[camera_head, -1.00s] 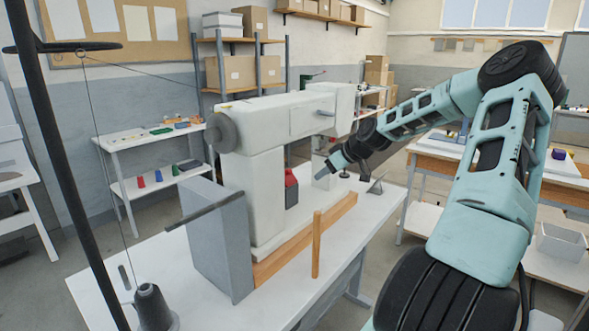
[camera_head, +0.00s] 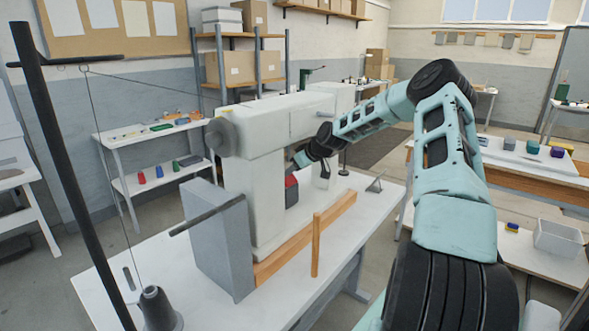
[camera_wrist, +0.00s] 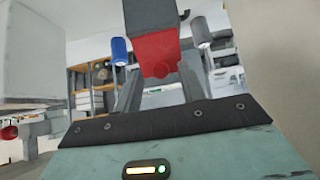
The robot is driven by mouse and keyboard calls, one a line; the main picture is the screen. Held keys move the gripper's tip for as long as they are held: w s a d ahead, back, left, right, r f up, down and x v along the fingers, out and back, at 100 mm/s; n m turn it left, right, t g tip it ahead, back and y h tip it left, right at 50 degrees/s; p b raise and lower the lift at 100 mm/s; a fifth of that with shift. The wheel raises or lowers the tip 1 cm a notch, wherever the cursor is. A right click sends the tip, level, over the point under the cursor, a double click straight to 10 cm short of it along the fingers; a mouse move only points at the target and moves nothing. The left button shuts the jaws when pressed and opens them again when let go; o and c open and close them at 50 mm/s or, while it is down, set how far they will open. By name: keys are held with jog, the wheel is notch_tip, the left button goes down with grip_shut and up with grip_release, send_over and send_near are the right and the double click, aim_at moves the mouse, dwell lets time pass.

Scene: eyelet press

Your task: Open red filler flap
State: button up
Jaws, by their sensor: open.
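The red filler flap (camera_head: 291,181) sits on top of a small dark grey box (camera_head: 292,196) beside the white machine's column (camera_head: 266,198). In the wrist view the red flap (camera_wrist: 154,52) shows between the tips of my two grey fingers, with the dark grey box (camera_wrist: 150,14) above it in the picture. My gripper (camera_head: 300,160) is at the flap, just above and right of it in the head view. In the wrist view my gripper (camera_wrist: 158,72) has its fingers spread, one on each side of the red part. I cannot tell whether either finger touches it.
The machine's white arm (camera_head: 290,120) runs above my gripper. A wooden rail (camera_head: 300,242) and an upright wooden post (camera_head: 316,245) stand in front on the white table (camera_head: 345,235). A blue cylinder (camera_wrist: 120,51) and a grey cylinder (camera_wrist: 201,32) flank the flap in the wrist view.

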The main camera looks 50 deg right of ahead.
grip_shut()
jog(key=shift+f, duration=0.1)
